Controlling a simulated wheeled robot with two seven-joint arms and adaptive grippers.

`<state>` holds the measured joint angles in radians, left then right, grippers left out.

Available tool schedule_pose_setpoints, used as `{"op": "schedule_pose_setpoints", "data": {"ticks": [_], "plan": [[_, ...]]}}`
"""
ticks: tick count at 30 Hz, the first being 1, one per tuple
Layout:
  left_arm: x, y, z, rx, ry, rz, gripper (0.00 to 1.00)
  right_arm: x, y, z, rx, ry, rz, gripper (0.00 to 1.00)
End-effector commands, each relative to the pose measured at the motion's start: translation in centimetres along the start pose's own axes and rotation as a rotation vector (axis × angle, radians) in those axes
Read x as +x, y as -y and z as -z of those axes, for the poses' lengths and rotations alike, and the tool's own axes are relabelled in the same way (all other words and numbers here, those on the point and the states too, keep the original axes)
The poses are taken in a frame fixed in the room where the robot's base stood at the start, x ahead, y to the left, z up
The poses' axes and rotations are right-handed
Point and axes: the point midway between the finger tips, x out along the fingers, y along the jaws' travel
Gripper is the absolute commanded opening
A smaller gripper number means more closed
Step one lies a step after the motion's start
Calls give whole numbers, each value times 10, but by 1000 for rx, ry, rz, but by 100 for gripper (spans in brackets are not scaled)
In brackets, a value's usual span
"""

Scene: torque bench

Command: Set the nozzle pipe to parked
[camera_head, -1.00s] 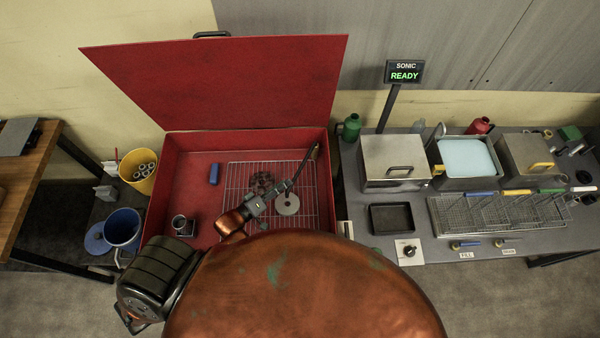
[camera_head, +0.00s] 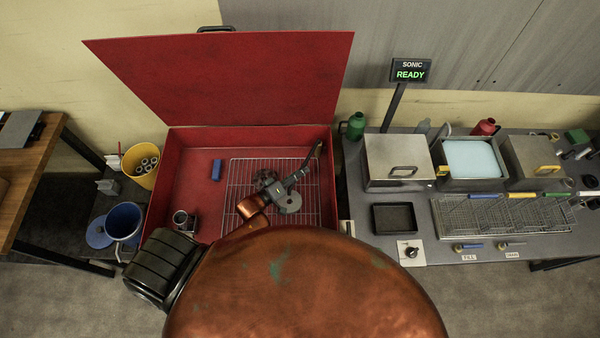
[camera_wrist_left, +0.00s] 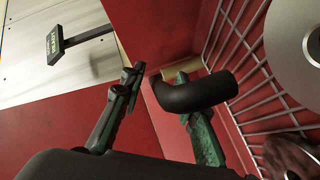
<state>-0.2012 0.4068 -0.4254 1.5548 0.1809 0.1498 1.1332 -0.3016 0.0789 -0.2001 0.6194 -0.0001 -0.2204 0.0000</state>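The nozzle pipe (camera_head: 312,157) is a dark bent tube at the right side of the open red wash tub (camera_head: 188,145). In the left wrist view the pipe (camera_wrist_left: 200,92) is a thick black elbow, its end between my fingers and partly covering the green-tinted right finger. My left gripper (camera_head: 299,174) reaches over the tub's wire grate to the pipe. In the wrist view the gripper's fingers (camera_wrist_left: 158,78) stand apart, with a clear gap between the left finger and the pipe. Whether the right finger touches the pipe is unclear. My right gripper is out of view.
The tub's red lid (camera_head: 225,75) stands raised behind. A grey disc (camera_head: 291,203) and a dark round part lie on the wire grate (camera_head: 240,170). A blue block (camera_head: 217,169) and a metal cup (camera_head: 181,219) sit left of it. A bench with steel tanks (camera_head: 398,160) stands right.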

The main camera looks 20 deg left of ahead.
Motion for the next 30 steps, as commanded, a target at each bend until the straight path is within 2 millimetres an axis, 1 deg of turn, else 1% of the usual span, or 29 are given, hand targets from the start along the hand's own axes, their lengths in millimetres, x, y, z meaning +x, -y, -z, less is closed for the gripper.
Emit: {"op": "schedule_pose_setpoints", "data": {"ticks": [4,15,17,30], "plan": [[0,0,0,0,0,0,29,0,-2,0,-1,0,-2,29],[0,0,0,1,0,-1,3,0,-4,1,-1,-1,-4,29],[0,0,0,1,0,-1,0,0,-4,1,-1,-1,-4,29],[0,0,0,1,0,-1,0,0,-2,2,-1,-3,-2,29]]}}
